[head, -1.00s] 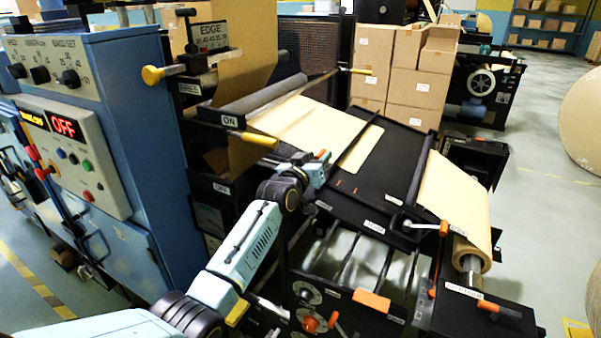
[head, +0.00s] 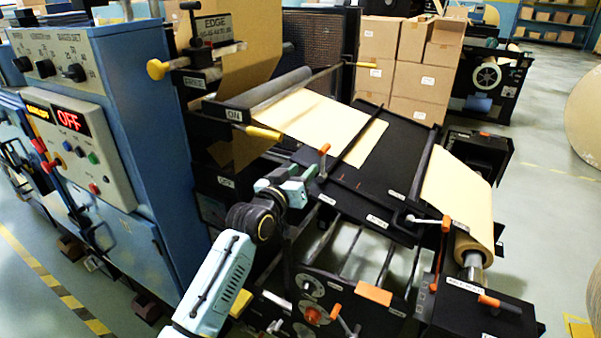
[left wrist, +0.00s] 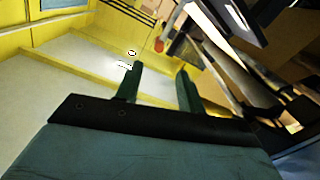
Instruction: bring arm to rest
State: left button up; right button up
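My left arm comes in from the bottom of the head view. Its gripper (head: 300,184) is beside the near left edge of the machine's black table, close to an orange-tipped lever (head: 323,158). I cannot tell from the head view whether it touches the lever. In the left wrist view the two green fingers of the left gripper (left wrist: 160,85) stand apart with nothing between them. My right gripper is in neither view.
A blue cabinet with a panel reading OFF (head: 72,122) stands at left. A paper roll (head: 470,250) sits at right. Stacked cartons (head: 390,65) stand behind.

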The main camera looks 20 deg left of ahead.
pick_arm(q)
jog(key=s+f+m+g+b, duration=0.1)
jog(key=s+f+g, duration=0.3)
jog(key=f, duration=0.9)
jog(key=s+d+f+g+y, duration=0.15)
jog(key=s+f, duration=0.55)
jog(key=f, duration=0.7)
jog(key=s+f+m+g+h+b, duration=0.1)
jog(key=s+f+g, duration=0.3)
jog(key=f, duration=0.9)
jog(key=s+f+m+g+b, duration=0.1)
jog(key=s+f+g, duration=0.1)
jog(key=s+f, duration=0.7)
jog(key=s+f+g, duration=0.2)
jog(key=s+f, duration=0.5)
jog(key=s, duration=0.5)
jog(key=s+f+g, duration=0.1)
jog(key=s+f, duration=0.2)
jog(key=s, duration=0.7)
jog(key=s+f+m+g+y, duration=0.1)
jog(key=s+f+g, duration=0.1)
jog(key=s, duration=0.9)
jog(key=shift+s+a+f+b, duration=0.35)
jog(key=shift+f+b, duration=0.1)
jog(key=shift+f, duration=0.15)
jog(key=shift+g, duration=0.25)
